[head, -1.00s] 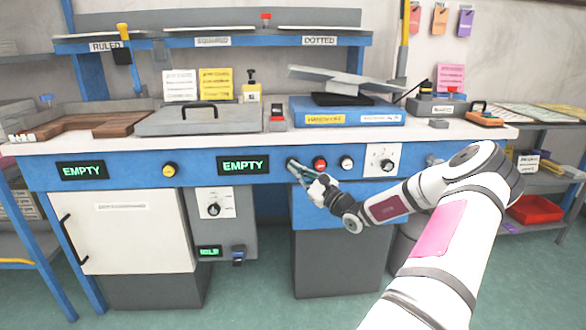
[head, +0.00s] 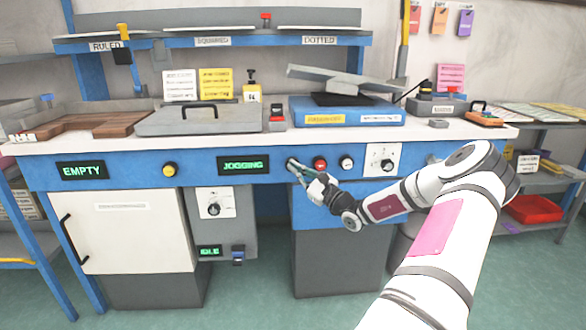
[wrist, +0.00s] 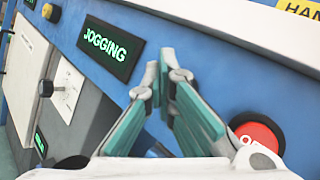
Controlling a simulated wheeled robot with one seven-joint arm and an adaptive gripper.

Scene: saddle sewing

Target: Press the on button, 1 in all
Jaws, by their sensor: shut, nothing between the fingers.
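My gripper (head: 296,168) is shut and empty, its teal fingers pointing at the blue front panel just right of the middle display (head: 243,165). That display reads JOGGING in green. In the wrist view the fingertips (wrist: 165,76) are at the panel, to the right of the same display (wrist: 112,48). They cover the spot where they meet the panel, so I cannot make out the on button or whether they touch it. A red button (head: 320,164) sits just right of the fingers. It also shows in the wrist view (wrist: 262,132), its lettering partly hidden.
A white button (head: 346,163) and a dial (head: 386,161) sit farther right on the panel. A yellow button (head: 170,170) and a left display (head: 82,171) reading EMPTY are to the left. The worktop (head: 225,139) overhangs the panel.

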